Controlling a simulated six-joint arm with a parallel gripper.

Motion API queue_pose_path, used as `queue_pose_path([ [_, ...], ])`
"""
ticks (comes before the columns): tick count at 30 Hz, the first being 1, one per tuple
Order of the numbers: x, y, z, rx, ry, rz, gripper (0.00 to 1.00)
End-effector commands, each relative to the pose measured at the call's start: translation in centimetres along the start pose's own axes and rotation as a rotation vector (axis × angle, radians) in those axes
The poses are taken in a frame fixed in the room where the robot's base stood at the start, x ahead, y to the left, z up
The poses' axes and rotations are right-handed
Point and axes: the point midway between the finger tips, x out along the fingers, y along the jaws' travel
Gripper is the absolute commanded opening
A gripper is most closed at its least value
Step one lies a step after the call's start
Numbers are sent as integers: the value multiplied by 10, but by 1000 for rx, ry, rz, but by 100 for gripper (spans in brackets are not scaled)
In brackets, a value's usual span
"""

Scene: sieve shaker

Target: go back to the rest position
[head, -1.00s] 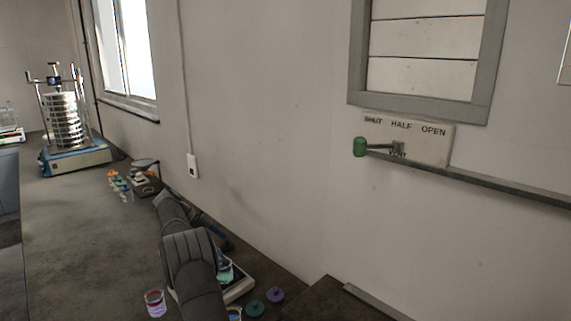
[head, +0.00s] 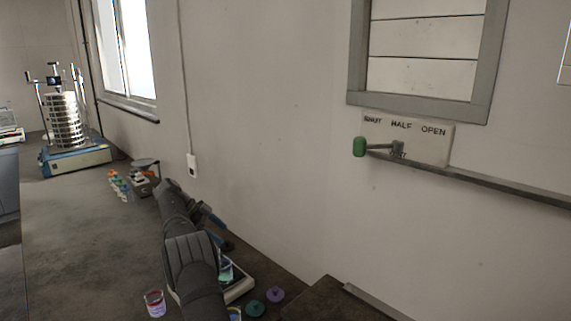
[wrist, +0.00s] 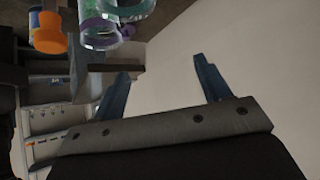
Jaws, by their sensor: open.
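My gripper shows in the wrist view (wrist: 160,85) with its two blue fingers spread apart and nothing between them. Pale wall lies beyond the fingers. In the head view my arm reaches over the bench from the bottom, and a blue part of my gripper (head: 214,226) shows close to the wall, partly hidden by my arm. The fingertips cannot be made out there.
The sieve shaker (head: 65,130) stands far left on the bench. Small coloured bottles (head: 120,186) stand beyond my arm. A green-handled vent lever (head: 360,147) is on the wall.

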Motion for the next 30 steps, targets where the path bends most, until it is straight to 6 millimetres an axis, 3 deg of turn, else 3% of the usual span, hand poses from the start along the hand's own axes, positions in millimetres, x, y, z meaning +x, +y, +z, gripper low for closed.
queue_pose_path([
  [6, 10, -7, -14, -30, 0, -29, 70],
  [16, 11, -8, -15, -36, 0, -35, 70],
  [21, 11, -9, -15, -35, 0, -36, 100],
  [23, 11, -11, -16, -35, 4, -47, 100],
  [26, 8, -24, -25, -35, 27, -118, 100],
  [30, -8, -67, -50, -56, 110, -343, 100],
])
